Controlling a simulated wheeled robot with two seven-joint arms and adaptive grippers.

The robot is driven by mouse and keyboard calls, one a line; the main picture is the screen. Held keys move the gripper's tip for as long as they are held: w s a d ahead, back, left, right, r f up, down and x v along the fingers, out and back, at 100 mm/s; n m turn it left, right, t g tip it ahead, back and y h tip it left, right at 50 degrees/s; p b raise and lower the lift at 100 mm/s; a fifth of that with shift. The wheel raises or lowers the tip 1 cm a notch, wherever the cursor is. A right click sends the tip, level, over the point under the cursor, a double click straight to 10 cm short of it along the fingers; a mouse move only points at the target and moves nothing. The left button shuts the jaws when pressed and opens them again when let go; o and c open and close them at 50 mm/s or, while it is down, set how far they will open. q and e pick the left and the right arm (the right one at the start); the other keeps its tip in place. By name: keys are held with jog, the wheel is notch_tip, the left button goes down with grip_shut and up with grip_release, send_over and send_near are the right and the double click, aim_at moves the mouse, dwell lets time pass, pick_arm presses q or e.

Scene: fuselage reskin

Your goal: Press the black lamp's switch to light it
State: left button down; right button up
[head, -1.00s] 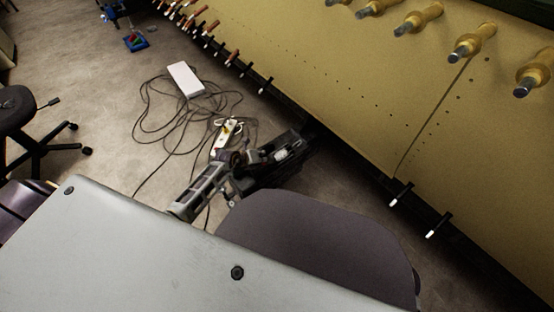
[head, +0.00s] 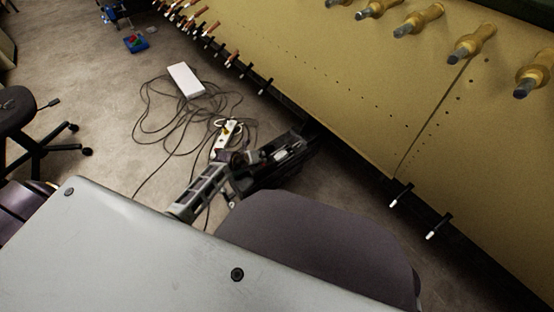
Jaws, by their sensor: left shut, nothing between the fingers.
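A black object (head: 297,160), which I take to be the black lamp, lies low by the foot of the yellow fuselage panel. It has a pale part inside its dark frame. Its switch is too small or hidden to make out, and I see no light from it. My left gripper (head: 258,157) is shut and empty, at the near left side of the black object. It overlaps that object in the picture; I cannot tell whether they touch. My right gripper is out of view.
The yellow fuselage panel (head: 345,75) with pegs runs along the right. A white power strip (head: 226,138), loose black cables and a white box (head: 185,80) lie on the floor to the left. A dark chair (head: 25,125) stands at far left.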

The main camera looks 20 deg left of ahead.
aim_at(262, 164)
pick_arm(q)
jog(key=shift+f, duration=0.5)
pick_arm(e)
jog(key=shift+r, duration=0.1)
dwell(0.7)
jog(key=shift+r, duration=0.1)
pick_arm(q)
jog(key=shift+r+p, duration=0.55)
jog(key=shift+p, duration=0.4)
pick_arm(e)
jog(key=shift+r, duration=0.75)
pick_arm(q)
jog(key=shift+r+p, duration=1)
jog(key=shift+p, duration=0.3)
notch_tip(262, 164, up, 2)
jog(key=p, duration=0.2)
jog(key=shift+p, duration=0.3)
jog(key=shift+r+p, duration=0.95)
jog(key=shift+p, duration=0.2)
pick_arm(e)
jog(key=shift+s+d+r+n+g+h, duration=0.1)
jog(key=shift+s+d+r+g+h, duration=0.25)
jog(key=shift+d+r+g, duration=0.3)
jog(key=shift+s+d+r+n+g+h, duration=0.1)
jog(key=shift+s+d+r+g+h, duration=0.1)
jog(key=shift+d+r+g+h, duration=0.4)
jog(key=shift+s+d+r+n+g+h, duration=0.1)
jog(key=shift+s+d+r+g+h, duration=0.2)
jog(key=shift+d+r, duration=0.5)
